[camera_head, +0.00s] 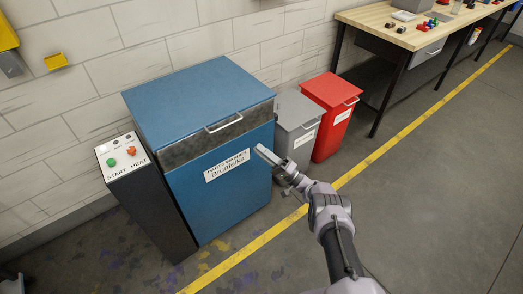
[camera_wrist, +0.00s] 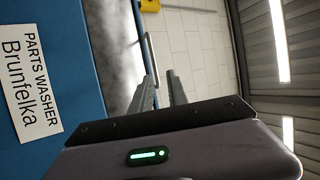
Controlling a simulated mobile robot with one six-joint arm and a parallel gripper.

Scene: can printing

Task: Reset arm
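My gripper (camera_head: 263,151) is raised in front of the blue parts washer (camera_head: 196,105), near the right end of its front. In the wrist view, the two fingers of my gripper (camera_wrist: 160,80) stand apart with nothing between them, so it is open and empty. The washer's blue front also fills the left side of the wrist view (camera_wrist: 82,60), with its label turned sideways. The washer lid is closed, with a handle (camera_head: 224,123) at its front edge.
A control box (camera_head: 126,157) with a green and an orange button stands left of the washer. A grey bin (camera_head: 297,127) and a red bin (camera_head: 331,113) stand to its right. A workbench (camera_head: 430,34) is at upper right. The floor right of the yellow line is clear.

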